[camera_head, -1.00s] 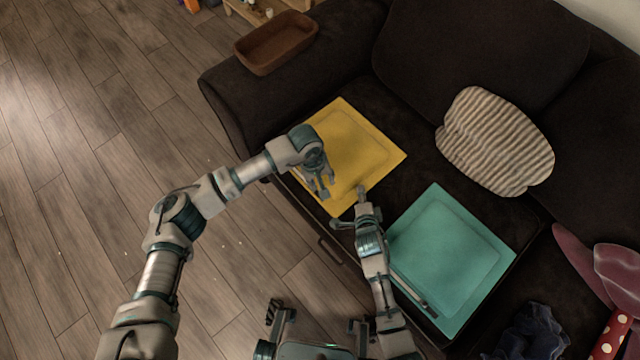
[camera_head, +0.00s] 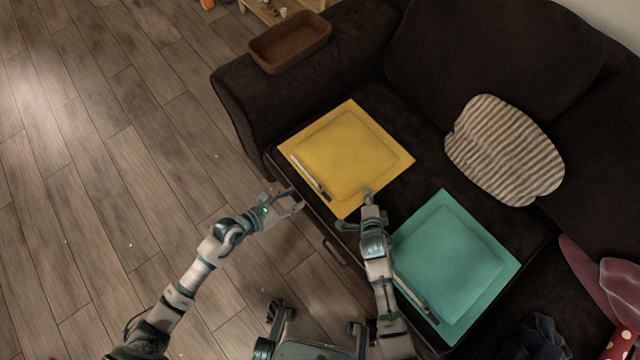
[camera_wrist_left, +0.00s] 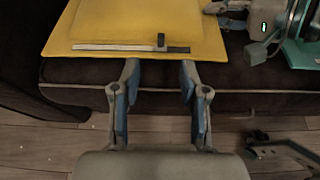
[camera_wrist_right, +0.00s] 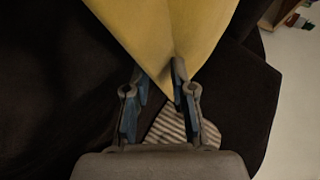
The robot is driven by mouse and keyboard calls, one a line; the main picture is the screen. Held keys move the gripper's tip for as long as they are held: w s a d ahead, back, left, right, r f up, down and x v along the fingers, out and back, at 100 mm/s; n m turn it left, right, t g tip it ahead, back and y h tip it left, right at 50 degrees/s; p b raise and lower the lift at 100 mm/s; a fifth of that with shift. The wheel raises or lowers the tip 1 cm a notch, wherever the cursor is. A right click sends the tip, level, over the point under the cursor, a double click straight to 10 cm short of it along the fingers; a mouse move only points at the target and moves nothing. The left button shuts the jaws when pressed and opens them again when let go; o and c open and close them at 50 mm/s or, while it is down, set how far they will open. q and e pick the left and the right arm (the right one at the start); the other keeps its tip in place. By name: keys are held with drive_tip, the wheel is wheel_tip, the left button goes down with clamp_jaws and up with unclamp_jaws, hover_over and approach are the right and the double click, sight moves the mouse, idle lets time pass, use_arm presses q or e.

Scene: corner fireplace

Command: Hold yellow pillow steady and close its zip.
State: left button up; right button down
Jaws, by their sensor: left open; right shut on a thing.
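The yellow pillow (camera_head: 345,150) lies flat on the dark sofa seat. Its zip (camera_head: 308,175) runs along the front-left edge; in the left wrist view the zip (camera_wrist_left: 110,47) is a pale strip with a dark slider (camera_wrist_left: 161,41) and a darker stretch to its right. My left gripper (camera_head: 292,203) is open and empty, off the sofa's front edge; in its wrist view the slider lies beyond the gap between the fingers. My right gripper (camera_head: 362,203) is shut on the pillow's near corner; the pinched corner (camera_wrist_right: 168,62) shows in the right wrist view.
A teal pillow (camera_head: 455,262) with a similar strip lies to the right, close to my right arm. A striped cushion (camera_head: 503,150) rests farther back. A brown basket (camera_head: 290,42) sits on the sofa arm. The wooden floor (camera_head: 100,160) at left is clear.

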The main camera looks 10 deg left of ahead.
sight(319, 186)
use_arm(q)
drive_tip(key=x, duration=1.1)
drive_tip(key=shift+w+d+f, duration=0.15)
drive_tip(key=shift+d+f, duration=0.05)
drive_tip(key=shift+c, duration=0.3)
clamp_jaws()
